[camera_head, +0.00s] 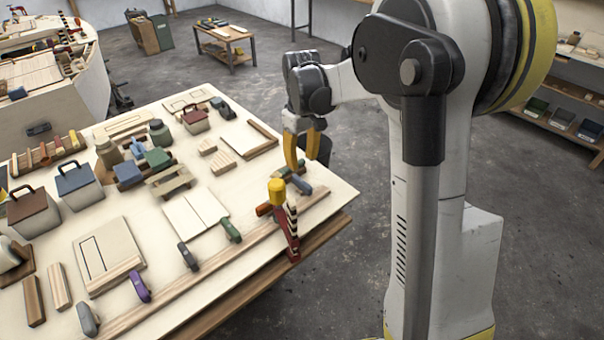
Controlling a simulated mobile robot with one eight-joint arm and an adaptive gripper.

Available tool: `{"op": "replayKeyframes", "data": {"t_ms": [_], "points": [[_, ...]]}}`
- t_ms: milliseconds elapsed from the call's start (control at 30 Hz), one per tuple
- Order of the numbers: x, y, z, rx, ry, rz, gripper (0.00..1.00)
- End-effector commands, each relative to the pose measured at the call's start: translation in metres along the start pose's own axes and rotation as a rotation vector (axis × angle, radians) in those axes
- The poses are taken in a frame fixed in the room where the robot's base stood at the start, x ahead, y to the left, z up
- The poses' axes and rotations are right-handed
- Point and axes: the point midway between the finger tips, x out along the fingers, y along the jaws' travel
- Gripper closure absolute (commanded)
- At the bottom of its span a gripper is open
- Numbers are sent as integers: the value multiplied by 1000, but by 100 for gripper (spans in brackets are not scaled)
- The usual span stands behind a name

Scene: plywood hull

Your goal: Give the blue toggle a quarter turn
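A small blue toggle (302,185) lies near the right corner of the worktable, beside the long wooden strip along its front edge. My gripper (302,163) has yellow fingers that point down just above and behind the blue toggle. The fingers look apart, with a gap between them, and nothing shows in the gap. I cannot tell whether a fingertip touches the toggle.
A red post with a yellow top (279,205) stands close in front of the blue toggle. Green (231,230), dark grey (187,257) and purple (139,288) toggles line the strip. Boxes and blocks crowd the table's left; the floor (345,270) at right is clear.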

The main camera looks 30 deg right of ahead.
Motion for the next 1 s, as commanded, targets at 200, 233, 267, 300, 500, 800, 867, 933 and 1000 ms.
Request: {"op": "replayKeyframes", "data": {"t_ms": [200,233,267,300,500,800,867,933,1000], "points": [[-28,0,0,0,0,0,62],[-30,0,0,0,0,0,62],[-31,0,0,0,0,0,62],[-32,0,0,0,0,0,62],[-32,0,0,0,0,0,62],[-33,-1,1,1,3,2,62],[-38,-5,4,5,13,6,62],[-46,-14,12,15,37,17,62],[-59,-27,23,33,76,33,62]]}}
